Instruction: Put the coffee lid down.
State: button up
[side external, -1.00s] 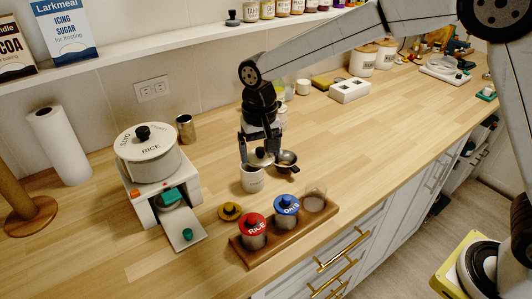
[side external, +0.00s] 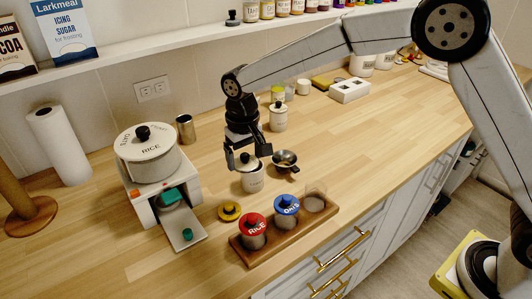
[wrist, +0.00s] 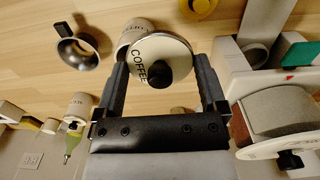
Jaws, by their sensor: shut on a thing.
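The coffee lid (wrist: 158,54) is a pale disc with a black knob, and the word COFFEE shows on it in the wrist view. My gripper (side external: 246,164) is shut on the lid; its two fingers flank the lid in the wrist view (wrist: 163,72). The lid also shows in the side view (side external: 248,160). A white canister (side external: 253,183) stands upright on the counter just below the lid, and its wall shows partly behind the lid in the wrist view (wrist: 134,32). Lid and canister overlap in view; I cannot tell whether they touch.
A small dark-handled pan (side external: 286,159) lies right of the canister. A yellow lid (side external: 230,211) and a wooden rack (side external: 286,240) with red-lidded and blue-lidded jars stand in front. A white stand with a RICE pot (side external: 150,158) is at left.

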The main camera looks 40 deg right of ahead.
jog(key=w+a+f, duration=0.2)
jog(key=w+f, duration=0.1)
jog(key=w, duration=0.3)
send_over(216, 182)
jog(key=shift+s+d+f, duration=0.1)
jog(key=shift+s+f, duration=0.05)
jog(key=shift+f, duration=1.1)
jog(key=shift+s+f, duration=0.15)
jog(key=shift+f, duration=1.1)
jog(key=shift+w+f, duration=0.1)
jog(key=shift+w+f, duration=0.15)
jog(key=shift+f, duration=1.65)
jog(key=shift+f, duration=0.15)
jog(key=o, duration=0.9)
